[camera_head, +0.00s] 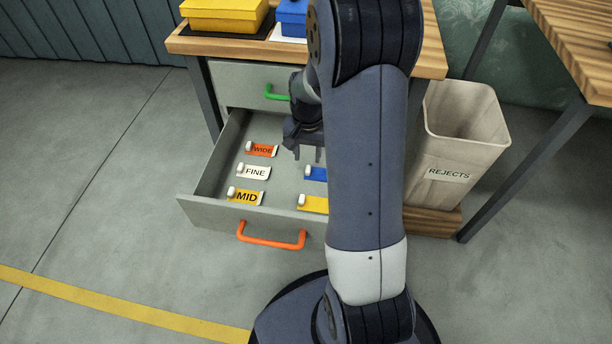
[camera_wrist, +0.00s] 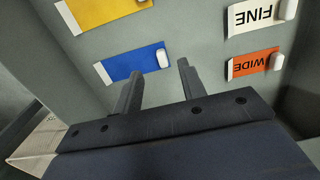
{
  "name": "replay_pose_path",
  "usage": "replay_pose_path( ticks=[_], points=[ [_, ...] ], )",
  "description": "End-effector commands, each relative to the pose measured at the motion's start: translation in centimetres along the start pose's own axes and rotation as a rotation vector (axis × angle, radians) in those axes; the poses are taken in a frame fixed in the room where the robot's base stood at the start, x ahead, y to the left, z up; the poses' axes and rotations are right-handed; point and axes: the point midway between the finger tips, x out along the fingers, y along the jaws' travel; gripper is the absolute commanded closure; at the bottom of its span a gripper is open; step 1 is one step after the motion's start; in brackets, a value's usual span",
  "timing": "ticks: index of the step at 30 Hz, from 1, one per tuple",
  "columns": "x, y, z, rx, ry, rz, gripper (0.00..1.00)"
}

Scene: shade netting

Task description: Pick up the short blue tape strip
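The short blue tape strip (camera_head: 314,173) lies flat in the open lower drawer, with a white knob at one end. In the head view its right part is hidden behind my arm. In the wrist view the blue strip (camera_wrist: 130,66) shows just beyond my fingertips, its white knob in line with the gap between them. My gripper (camera_head: 308,156) is over the drawer, pointing down. In the wrist view my gripper (camera_wrist: 159,71) has its two fingers apart with nothing between them.
The drawer (camera_head: 222,205) also holds an orange WIDE label (camera_head: 262,150), a white FINE label (camera_head: 254,172), a yellow MID label (camera_head: 246,196) and a yellow strip (camera_head: 314,204). A REJECTS bin (camera_head: 455,150) stands right. Yellow (camera_head: 222,15) and blue (camera_head: 291,18) boxes sit on top.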

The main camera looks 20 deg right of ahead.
Motion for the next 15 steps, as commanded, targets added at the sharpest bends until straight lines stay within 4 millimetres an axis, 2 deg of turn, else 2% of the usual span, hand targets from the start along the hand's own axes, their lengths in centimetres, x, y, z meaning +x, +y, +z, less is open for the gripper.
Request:
replay_pose_path(
  ticks=[3, 8, 15],
  points=[
    [1.4, 0.0, 0.0, 0.001, -0.001, 0.000, 0.61],
    [2.7, 0.0, -0.1, 0.000, 0.000, 0.000, 0.61],
    [6.2, -0.1, -0.1, -0.001, -0.002, 0.001, 0.61]
  ],
)
